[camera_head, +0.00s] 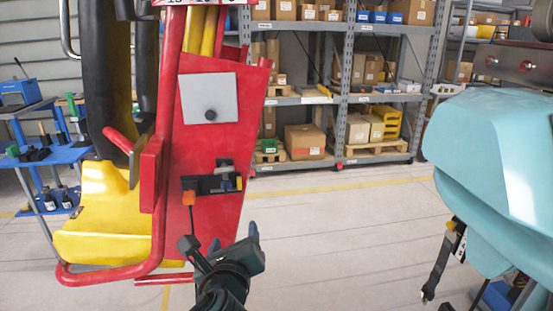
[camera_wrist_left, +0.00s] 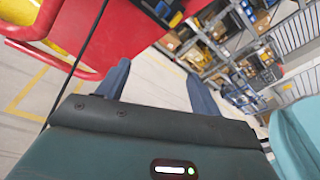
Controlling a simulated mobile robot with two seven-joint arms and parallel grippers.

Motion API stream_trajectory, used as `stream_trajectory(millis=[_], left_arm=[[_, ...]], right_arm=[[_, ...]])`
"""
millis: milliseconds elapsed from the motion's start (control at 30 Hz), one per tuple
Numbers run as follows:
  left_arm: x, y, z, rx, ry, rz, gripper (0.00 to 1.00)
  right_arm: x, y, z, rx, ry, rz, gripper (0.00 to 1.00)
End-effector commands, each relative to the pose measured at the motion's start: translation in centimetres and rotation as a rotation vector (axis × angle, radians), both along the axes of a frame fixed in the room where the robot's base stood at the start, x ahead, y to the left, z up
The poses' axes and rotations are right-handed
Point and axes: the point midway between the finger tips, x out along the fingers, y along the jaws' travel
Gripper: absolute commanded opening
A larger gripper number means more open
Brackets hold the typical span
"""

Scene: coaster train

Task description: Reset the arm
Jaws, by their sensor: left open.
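My left gripper (camera_head: 220,238) is low in the middle of the head view, in front of the red coaster train panel (camera_head: 215,130). Its two blue-grey fingers are apart in the left wrist view (camera_wrist_left: 158,85), with only floor and background showing between them. The gripper holds nothing. My right gripper is in neither view.
A yellow seat (camera_head: 100,215) with red bars is at the left. A pale teal body (camera_head: 500,170) fills the right, with a black strap (camera_head: 440,262) hanging below. Shelves with boxes (camera_head: 340,95) stand behind. The floor between is open.

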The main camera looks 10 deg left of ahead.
Motion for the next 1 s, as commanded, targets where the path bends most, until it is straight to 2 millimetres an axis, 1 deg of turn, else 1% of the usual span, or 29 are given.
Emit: stream_trajectory(millis=[33,67,100,133,167,200,267,300,367,400,433,500,600,700,800,967,1000], left_arm=[[-0.9,-0.5,-3.7,-0.176,0.067,-0.010,0.65],[-1.4,-0.8,-5.6,-0.295,0.099,-0.011,0.65],[-2.3,-1.2,-8.1,-0.460,0.143,0.000,0.65],[-3.1,-1.4,-9.9,-0.587,0.176,0.016,0.65],[-3.9,-1.6,-11.7,-0.715,0.207,0.039,0.65],[-5.2,-1.7,-13.9,-0.885,0.248,0.079,0.65],[-7.3,-1.8,-17.1,-1.138,0.301,0.161,0.65],[-8.8,-1.7,-19.0,-1.304,0.329,0.230,0.65],[-11.3,-1.4,-21.6,-1.544,0.358,0.348,0.65],[-12.9,-1.1,-23.1,-1.693,0.366,0.432,0.65],[-14.0,-0.8,-24.0,-1.796,0.367,0.495,0.65],[-16.5,0.0,-25.9,-2.004,0.352,0.634,0.65],[-19.3,1.0,-27.6,-2.219,0.311,0.793,0.65],[-20.9,1.7,-28.4,-2.341,0.274,0.888,0.65],[-21.4,2.0,-28.7,-2.387,0.256,0.922,0.65],[-21.4,2.0,-28.6,-2.391,0.256,0.923,0.65],[-21.4,2.0,-28.6,-2.390,0.256,0.923,0.62]], right_arm=[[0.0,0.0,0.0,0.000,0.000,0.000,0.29],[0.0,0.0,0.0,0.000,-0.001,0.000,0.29],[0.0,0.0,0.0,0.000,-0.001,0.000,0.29],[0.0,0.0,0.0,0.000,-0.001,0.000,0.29],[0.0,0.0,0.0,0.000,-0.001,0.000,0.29],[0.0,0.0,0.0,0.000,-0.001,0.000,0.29],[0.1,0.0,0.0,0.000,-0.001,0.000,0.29],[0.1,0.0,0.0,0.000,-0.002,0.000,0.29],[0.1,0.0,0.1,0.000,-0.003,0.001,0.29],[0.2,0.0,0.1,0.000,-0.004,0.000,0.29],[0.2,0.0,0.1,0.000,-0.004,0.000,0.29],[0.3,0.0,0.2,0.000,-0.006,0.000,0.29],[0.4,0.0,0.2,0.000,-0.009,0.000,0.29],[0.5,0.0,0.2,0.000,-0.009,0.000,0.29],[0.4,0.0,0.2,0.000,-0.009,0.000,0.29],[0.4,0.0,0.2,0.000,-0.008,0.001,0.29],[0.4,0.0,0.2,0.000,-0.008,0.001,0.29]])
